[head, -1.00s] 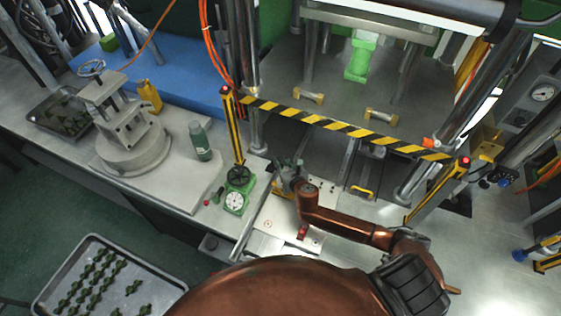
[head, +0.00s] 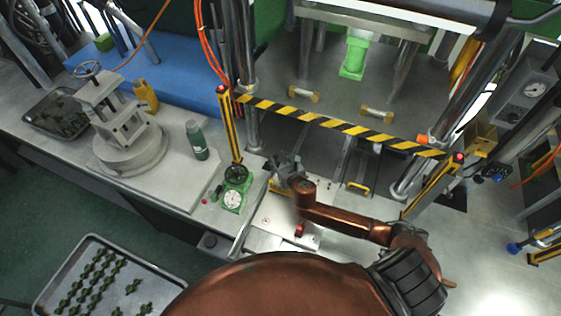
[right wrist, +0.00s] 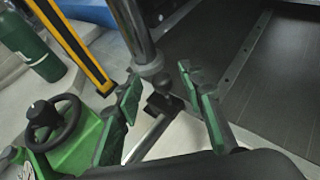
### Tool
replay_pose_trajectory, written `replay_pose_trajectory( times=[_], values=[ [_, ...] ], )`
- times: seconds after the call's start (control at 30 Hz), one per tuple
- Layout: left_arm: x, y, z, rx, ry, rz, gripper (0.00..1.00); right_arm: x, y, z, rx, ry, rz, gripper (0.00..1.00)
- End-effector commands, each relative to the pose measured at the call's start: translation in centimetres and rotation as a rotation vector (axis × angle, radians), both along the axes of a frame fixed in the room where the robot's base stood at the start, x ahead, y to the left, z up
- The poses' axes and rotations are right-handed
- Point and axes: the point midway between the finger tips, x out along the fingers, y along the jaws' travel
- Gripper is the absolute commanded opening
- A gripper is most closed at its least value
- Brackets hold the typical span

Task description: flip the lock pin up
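My right gripper (head: 284,164) is at the front left corner of the press, beside the green-based gauge. In the right wrist view its two green-padded fingers (right wrist: 159,74) stand apart. Between them in that picture is a small dark knob with a black block (right wrist: 164,98), at the foot of a steel post. It may be the lock pin; I cannot tell for sure, nor whether a finger touches it. The fingers hold nothing that I can see. In the head view the gripper hides this spot. My left gripper is not in view.
A green gauge with a black handwheel (head: 233,198) stands close left of the gripper; the handwheel also shows in the right wrist view (right wrist: 52,122). A yellow-black post (head: 229,125) and striped bar (head: 340,126) border the press. A green bottle (head: 197,140) stands farther left.

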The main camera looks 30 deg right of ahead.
Motion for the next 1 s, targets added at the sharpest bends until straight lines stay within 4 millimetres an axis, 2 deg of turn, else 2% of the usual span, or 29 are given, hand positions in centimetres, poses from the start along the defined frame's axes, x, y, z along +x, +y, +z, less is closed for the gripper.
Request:
replay_pose_trajectory(
  times=[0.17,0.4,0.6,0.77,1.0],
  values=[
    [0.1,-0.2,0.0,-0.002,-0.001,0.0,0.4,-2.3,0.1,0.8,0.0,0.001,0.001,0.36],
    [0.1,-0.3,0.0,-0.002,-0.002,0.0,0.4,-7.0,0.4,2.8,0.0,0.002,0.002,0.36],
    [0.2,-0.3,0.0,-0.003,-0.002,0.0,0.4,-9.8,0.5,4.0,-0.001,0.001,0.0,0.36],
    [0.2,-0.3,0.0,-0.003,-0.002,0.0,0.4,-10.7,0.6,4.4,-0.001,0.0,0.0,0.36],
    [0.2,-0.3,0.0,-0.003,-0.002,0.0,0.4,-10.8,0.6,4.5,-0.001,0.0,0.0,0.36]
  ],
)
